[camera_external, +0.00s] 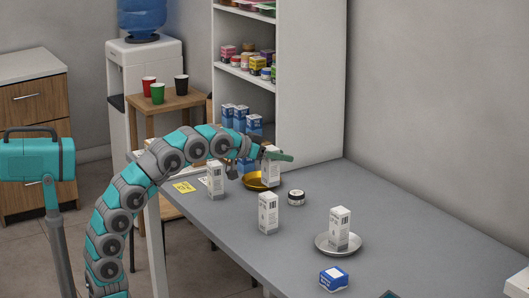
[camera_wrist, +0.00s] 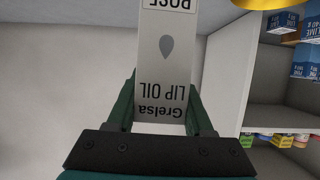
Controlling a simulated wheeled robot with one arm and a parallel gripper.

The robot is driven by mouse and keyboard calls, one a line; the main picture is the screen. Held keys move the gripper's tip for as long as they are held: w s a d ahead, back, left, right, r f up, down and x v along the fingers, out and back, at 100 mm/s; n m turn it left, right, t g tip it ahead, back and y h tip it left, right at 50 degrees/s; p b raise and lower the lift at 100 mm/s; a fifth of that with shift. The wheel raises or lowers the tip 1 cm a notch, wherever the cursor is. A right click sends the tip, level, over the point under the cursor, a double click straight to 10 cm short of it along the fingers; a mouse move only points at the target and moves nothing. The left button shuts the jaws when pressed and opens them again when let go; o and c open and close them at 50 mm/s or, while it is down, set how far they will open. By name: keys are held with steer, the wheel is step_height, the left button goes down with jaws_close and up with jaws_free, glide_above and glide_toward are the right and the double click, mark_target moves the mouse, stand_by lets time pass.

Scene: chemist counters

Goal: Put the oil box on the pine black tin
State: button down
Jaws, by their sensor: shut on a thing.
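My gripper (camera_external: 272,156) is shut on a white oil box (camera_external: 271,172). In the wrist view the box (camera_wrist: 166,55) sits between the green fingers and reads "Grelsa LIP OIL", upside down in the picture. In the external view the box appears at the gold dish (camera_external: 252,184); whether it touches the dish cannot be told. A small round tin (camera_external: 296,198), with a dark band and a pale top, stands on the counter to the right and nearer the camera. Its label is too small to read, and nothing is on it.
Similar white boxes stand on the counter at the left (camera_external: 215,181) and middle (camera_external: 268,214). Another (camera_external: 340,229) stands on a silver dish (camera_external: 323,245). A blue box (camera_external: 333,279) lies near the front. Blue cartons (camera_external: 240,117) and the shelf unit (camera_external: 311,80) are behind. The right counter is mostly clear.

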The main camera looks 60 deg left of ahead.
steer(key=b+x, duration=0.1)
steer(key=x, duration=0.8)
steer(key=shift+w+d+f, duration=0.2)
steer(key=shift+d+f, duration=0.05)
steer(key=shift+f, duration=0.25)
steer(key=shift+f, duration=0.2)
steer(key=shift+c, duration=1.4)
jaws_free()
